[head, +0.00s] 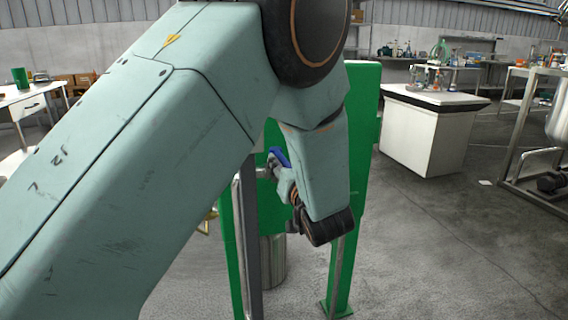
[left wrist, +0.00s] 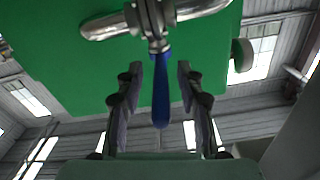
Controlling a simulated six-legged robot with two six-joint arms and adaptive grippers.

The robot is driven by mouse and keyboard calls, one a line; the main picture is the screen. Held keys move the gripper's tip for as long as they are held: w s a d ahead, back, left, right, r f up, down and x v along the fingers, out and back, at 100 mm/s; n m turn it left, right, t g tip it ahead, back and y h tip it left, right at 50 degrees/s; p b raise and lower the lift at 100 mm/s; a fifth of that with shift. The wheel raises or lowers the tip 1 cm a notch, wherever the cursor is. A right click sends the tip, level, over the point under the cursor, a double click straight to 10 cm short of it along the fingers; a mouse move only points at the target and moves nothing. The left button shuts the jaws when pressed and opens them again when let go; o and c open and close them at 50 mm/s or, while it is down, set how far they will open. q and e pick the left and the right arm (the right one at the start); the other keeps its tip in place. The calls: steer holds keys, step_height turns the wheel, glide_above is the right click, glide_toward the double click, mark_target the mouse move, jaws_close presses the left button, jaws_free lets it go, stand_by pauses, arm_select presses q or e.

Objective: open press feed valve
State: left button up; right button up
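The press feed valve (left wrist: 153,20) is a metal body on a pipe, with a blue lever handle (left wrist: 161,92), in front of a green panel. The handle points down in the left wrist view. My left gripper (left wrist: 160,72) is open, with one dark finger on each side of the handle and visible gaps between them. In the head view a bit of the blue handle (head: 279,155) shows beside my left wrist, which hides most of the valve. My right gripper is not in view.
A green stand (head: 361,110) with upright posts rises around the valve, and a metal pipe (left wrist: 205,8) runs through the valve. A metal cylinder (head: 272,262) stands below. A white cabinet (head: 425,135) is behind right.

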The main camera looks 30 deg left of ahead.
arm_select(q)
steer(key=shift+s, duration=0.1)
jaws_close()
stand_by(0.7)
